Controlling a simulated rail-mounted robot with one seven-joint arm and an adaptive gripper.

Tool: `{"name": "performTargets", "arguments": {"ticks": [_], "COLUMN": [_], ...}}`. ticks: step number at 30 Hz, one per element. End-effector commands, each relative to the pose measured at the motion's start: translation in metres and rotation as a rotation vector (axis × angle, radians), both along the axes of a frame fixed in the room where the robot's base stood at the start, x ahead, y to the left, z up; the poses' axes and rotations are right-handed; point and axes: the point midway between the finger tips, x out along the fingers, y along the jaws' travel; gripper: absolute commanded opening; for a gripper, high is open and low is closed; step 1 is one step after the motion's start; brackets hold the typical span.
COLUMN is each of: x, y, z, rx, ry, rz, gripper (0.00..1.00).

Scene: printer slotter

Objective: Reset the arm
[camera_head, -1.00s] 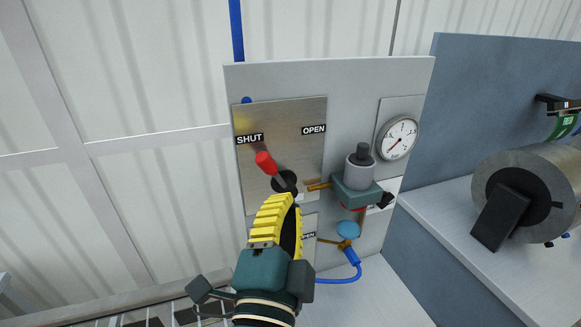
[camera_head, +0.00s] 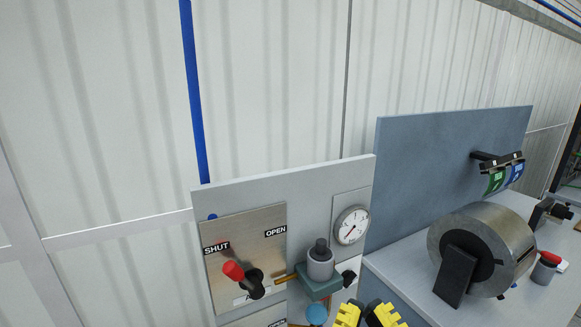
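My gripper (camera_head: 365,316) shows only at the bottom edge of the head view. Its two yellow ribbed fingers are seen with a small gap between them, and nothing shows held there. The rest of my arm is out of the picture. The gripper is in front of the lower right part of the grey valve panel (camera_head: 240,184), below the gauge. The lever with the red handle (camera_head: 233,271) leans up and left toward the SHUT label (camera_head: 216,248), away from the OPEN label (camera_head: 276,232).
A round gauge (camera_head: 352,225) and a teal-and-grey regulator (camera_head: 319,270) are on the panel. To the right stand a blue-grey board (camera_head: 430,160), a large metal roller (camera_head: 510,240) and a red-topped container (camera_head: 545,267).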

Motion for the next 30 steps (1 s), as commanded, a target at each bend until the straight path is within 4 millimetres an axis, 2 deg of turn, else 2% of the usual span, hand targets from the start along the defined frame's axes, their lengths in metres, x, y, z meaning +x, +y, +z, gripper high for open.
{"name": "performTargets", "arguments": {"ticks": [1,3,12,15,19,30], "x": [0.0,0.0,0.0,0.0,0.0,0.0], "y": [0.0,0.0,-0.001,-0.001,-0.001,-0.001], "z": [0.045,0.076,0.201,0.225,0.235,0.231], "rx": [0.001,0.002,0.008,0.009,0.01,0.011], "ry": [0.0,0.0,0.0,0.001,0.001,0.0], "rz": [0.0,0.0,0.001,0.001,0.002,0.002], "gripper": [0.0,0.0,0.0,0.0,0.0,0.0]}}
